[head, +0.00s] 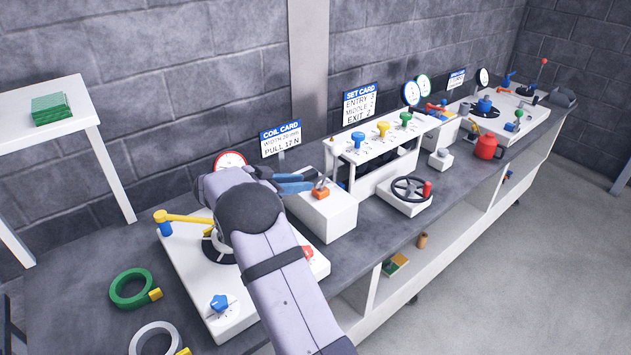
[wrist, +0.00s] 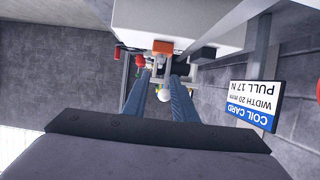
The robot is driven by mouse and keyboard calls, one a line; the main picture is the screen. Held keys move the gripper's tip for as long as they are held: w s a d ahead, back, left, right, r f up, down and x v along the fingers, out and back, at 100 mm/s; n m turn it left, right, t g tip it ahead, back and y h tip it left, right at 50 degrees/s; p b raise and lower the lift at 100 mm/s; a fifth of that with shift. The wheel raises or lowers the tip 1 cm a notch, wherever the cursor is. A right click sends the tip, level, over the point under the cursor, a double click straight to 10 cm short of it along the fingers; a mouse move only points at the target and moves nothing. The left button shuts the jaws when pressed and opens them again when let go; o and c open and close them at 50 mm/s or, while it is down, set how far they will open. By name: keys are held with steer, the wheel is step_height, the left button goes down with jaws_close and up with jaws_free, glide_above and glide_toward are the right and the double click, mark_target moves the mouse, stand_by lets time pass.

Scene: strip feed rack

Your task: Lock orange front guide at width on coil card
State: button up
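The orange front guide (head: 320,188) sits on top of a white block, just right of my gripper (head: 305,182) in the head view. In the wrist view an orange block (wrist: 163,47), which looks like the guide, lies ahead of my gripper (wrist: 160,80). The blue fingers are apart, with a gap between them and the orange block. A small pale knob (wrist: 163,95) shows between the fingers; I cannot tell what it belongs to. The coil card (head: 281,138) stands behind, reading width 20 mm and pull 17 N; it is upside down in the wrist view (wrist: 254,104).
A white base plate (head: 185,262) with a yellow lever (head: 185,217) lies below my arm. A round dial (head: 230,160) stands behind it. The white set-card rack (head: 372,160) and a black handwheel (head: 408,189) are to the right. Green (head: 130,289) and white coils lie front left.

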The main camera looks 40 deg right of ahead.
mark_target(316, 184)
steer(key=shift+p+x, duration=1.3)
steer(key=shift+x, duration=2)
steer(key=shift+c, duration=0.3)
jaws_close()
